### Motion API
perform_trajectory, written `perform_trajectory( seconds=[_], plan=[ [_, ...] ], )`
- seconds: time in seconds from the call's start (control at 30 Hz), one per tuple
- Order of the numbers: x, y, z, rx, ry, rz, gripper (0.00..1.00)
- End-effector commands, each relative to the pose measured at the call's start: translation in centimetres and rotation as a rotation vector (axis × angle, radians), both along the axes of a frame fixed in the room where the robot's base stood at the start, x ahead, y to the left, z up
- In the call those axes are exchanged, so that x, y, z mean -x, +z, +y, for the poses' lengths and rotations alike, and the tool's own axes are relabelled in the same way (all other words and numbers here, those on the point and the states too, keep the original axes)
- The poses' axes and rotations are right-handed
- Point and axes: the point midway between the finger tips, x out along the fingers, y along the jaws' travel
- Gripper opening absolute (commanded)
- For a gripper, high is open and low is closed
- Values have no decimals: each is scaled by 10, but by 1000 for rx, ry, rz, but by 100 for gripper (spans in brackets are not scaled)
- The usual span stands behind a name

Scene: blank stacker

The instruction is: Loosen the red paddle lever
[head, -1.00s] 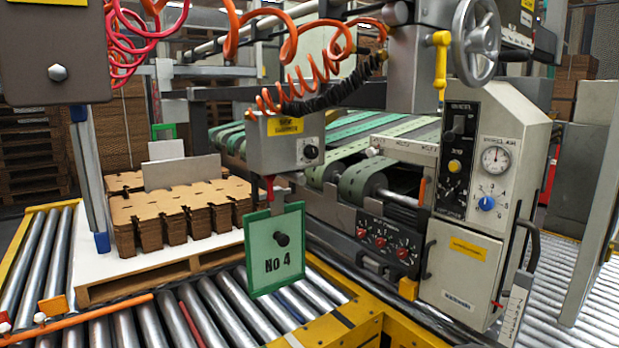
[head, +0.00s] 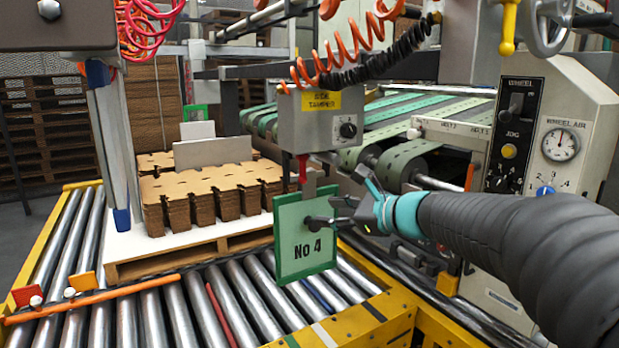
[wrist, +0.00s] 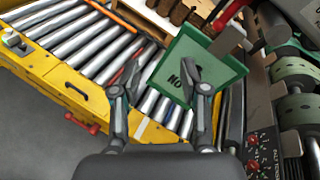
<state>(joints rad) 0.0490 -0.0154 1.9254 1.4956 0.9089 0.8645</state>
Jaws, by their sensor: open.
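A red lever (head: 302,168) hangs below the grey side tamper box (head: 318,122), just above a green-bordered "No 4" plate (head: 290,262). In the wrist view the lever (wrist: 227,13) is at the top, beyond the plate (wrist: 172,62). My gripper (head: 338,211) is in front of the plate's right side, lower than the lever and to its right. Its fingers are spread with nothing seen between them in the wrist view (wrist: 160,95). The right finger overlaps the plate there and hides part of it, including the area of its dark knob. Contact with the plate cannot be told.
Stacked cardboard blanks (head: 205,190) lie on a pallet behind the plate. Metal rollers (head: 165,310) and a yellow frame (head: 372,318) lie below. A control cabinet (head: 590,85) stands at right, partly behind my arm. Orange coiled hose (head: 335,60) hangs above the tamper box.

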Motion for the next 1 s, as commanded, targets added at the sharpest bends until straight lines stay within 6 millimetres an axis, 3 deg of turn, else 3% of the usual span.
perform_trajectory(
  seconds=[0.03, 0.1, 0.23, 0.53, 1.0],
  plan=[
    [-22, 1, -2, -98, -38, 41, 44],
    [-47, 8, -5, -231, -85, 91, 44],
    [-79, 16, -13, -410, -144, 156, 44],
    [-106, 22, -9, -518, -173, 193, 44],
    [-164, 22, 51, -514, -172, 192, 44]
  ],
)
